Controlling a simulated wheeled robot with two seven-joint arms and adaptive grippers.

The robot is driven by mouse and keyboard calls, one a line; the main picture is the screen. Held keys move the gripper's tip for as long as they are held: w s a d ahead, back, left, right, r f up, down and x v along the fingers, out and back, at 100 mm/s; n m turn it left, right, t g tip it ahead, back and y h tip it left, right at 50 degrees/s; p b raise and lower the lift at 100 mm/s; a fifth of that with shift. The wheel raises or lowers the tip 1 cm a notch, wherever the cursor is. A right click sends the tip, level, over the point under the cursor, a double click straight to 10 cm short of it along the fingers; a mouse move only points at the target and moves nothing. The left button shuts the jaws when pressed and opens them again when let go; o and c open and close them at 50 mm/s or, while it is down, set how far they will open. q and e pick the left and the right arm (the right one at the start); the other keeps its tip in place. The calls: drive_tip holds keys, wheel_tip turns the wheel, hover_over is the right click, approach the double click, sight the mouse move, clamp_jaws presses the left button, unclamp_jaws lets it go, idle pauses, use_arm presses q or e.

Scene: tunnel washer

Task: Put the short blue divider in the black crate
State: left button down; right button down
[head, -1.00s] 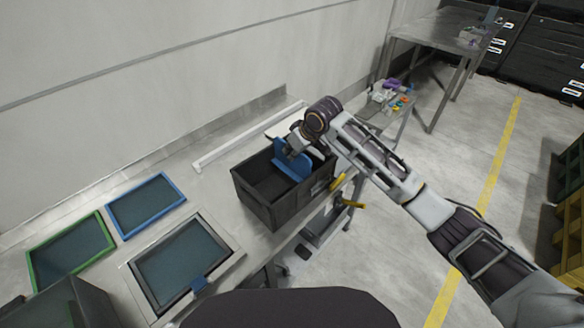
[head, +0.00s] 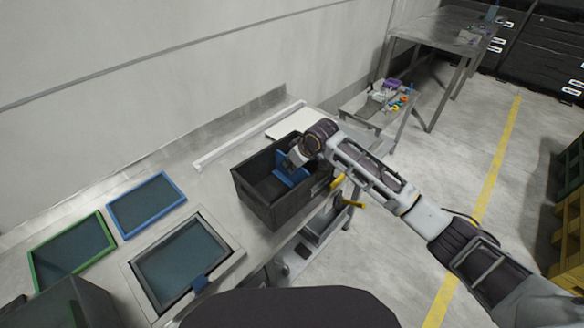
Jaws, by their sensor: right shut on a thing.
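The black crate (head: 268,206) stands on the metal bench near the middle of the head view, its top open. The short blue divider (head: 290,177) is down inside the crate toward its right part, below the rim. My right gripper (head: 298,158) reaches into the crate from the right and is shut on the divider's upper part. The arm hides the crate's far right corner, and the divider's lower edge is not clear to see. My left gripper is not in view.
A blue-framed panel (head: 146,205), a green-framed panel (head: 72,250) and a pale-framed screen (head: 184,262) lie left of the crate. A white bar (head: 247,137) lies behind it. A small cart (head: 372,112) with items stands beyond the bench.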

drive_tip(key=shift+f, duration=0.9)
drive_tip(key=c, duration=1.6)
unclamp_jaws()
drive_tip(key=shift+f, duration=0.1)
drive_tip(key=shift+o, duration=0.2)
drive_tip(key=shift+v, duration=6.1)
drive_tip(key=shift+a, duration=0.1)
